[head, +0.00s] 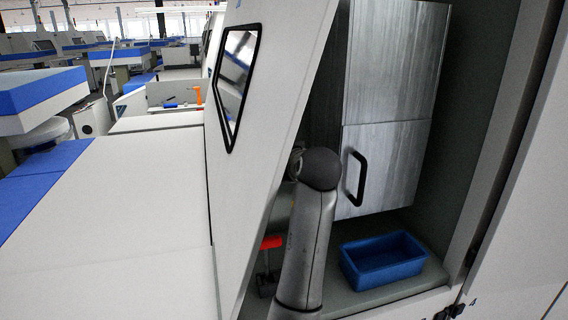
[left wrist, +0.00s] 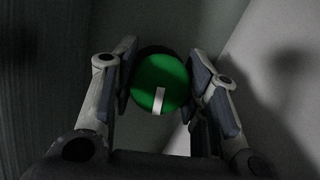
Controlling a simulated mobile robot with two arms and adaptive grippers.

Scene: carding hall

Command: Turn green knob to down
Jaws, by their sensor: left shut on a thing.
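The green knob (left wrist: 160,76) is a round disc with a white mark, seen in the left wrist view. The mark runs from near the centre to the knob's lower edge in that picture. My left gripper (left wrist: 163,90) has one finger on each side of the knob and is shut on it. In the head view my left arm reaches into the open machine bay and hides the knob and the gripper's fingers. My right gripper is in neither view.
A slanted white panel with a dark-framed window (head: 236,85) borders the bay on the left. A metal cabinet door with a black handle (head: 353,178) stands right of my arm. A blue bin (head: 384,262) lies on the bay floor. A red-topped part (head: 271,242) is beside my arm.

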